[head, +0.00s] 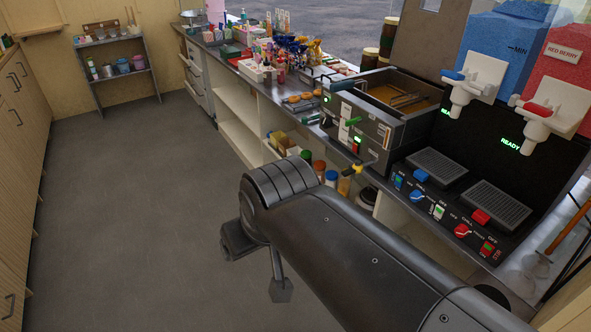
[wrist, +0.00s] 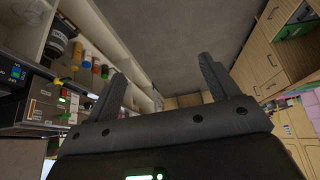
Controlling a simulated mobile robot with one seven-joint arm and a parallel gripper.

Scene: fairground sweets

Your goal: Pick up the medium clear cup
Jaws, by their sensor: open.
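I cannot make out a medium clear cup in either view. A pale upright shape (head: 215,12) stands at the far end of the counter, too small to tell what it is. My gripper (wrist: 162,68) is open and empty in the wrist view, its two dark fingers apart with the grey floor and lower cabinets beyond. In the head view my arm's large dark link hides much of the gripper, which hangs over the aisle floor beside the counter.
The long counter (head: 205,52) on the right carries crowded bottles and sweets, a fryer (head: 398,93) and a slush machine (head: 505,150). A small shelf unit (head: 120,70) stands at the back wall. Wooden cabinets (head: 18,125) line the left. The aisle floor (head: 135,190) is clear.

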